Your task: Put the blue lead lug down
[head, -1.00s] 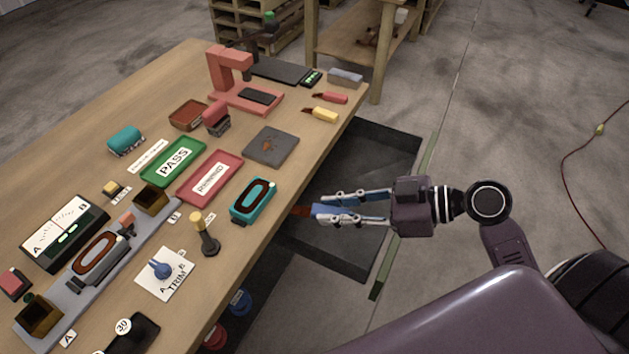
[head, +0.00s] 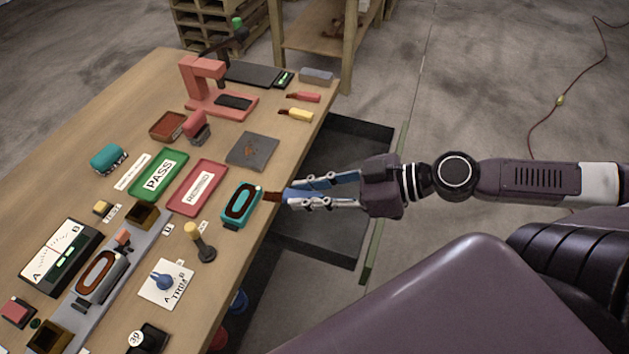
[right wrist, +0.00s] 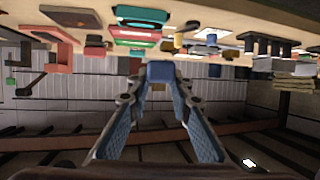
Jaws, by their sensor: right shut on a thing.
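The blue lead lug (head: 291,195) is held between the fingers of my right gripper (head: 308,192), its brown tip pointing left toward the table. The tip is close to the teal ring-shaped part (head: 228,214) near the table's right edge; I cannot tell if they touch. In the right wrist view the blue lug (right wrist: 160,72) sits between the fingertips. A red lug (head: 305,97) and a yellow lug (head: 299,115) lie on the far right of the table. My left gripper is out of view.
The wooden table (head: 120,85) holds a green PASS tray (head: 177,160), a red tray (head: 215,173), a dark grey plate (head: 252,150) and a yellow-topped lever (head: 202,240). Bare wood lies between the grey plate and the lugs. A dark mat (head: 345,150) lies on the floor beside it.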

